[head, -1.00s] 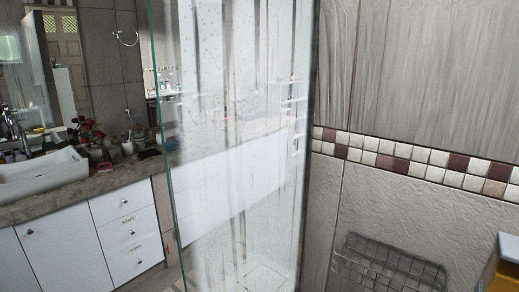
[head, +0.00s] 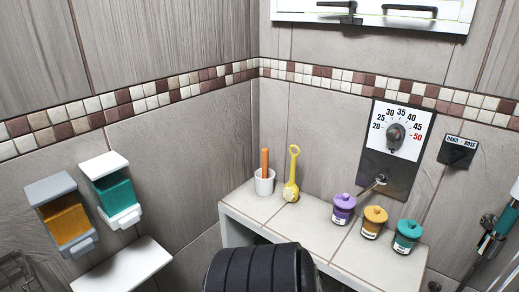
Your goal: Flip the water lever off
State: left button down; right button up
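A short metal lever (head: 376,182) sticks out from the lower part of a dark wall panel (head: 391,172) and points down to the left. Above it on the same panel is a round temperature dial (head: 395,135) with numbers from 20 to 50, the 50 in red. To the right is a dark plate (head: 457,151) labelled "HAND HOSE", with a small knob. I cannot tell from its look which setting the lever is in. Neither of my grippers is in view.
A tiled ledge (head: 300,225) below the panel holds purple (head: 343,209), orange (head: 373,222) and teal (head: 407,236) jars, a yellow brush (head: 292,175) and a white cup (head: 264,182). Two dispensers (head: 65,212) (head: 113,190) hang left. A hand shower (head: 497,235) is at right.

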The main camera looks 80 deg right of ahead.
aim_at(384, 176)
jog(key=z, duration=3.55)
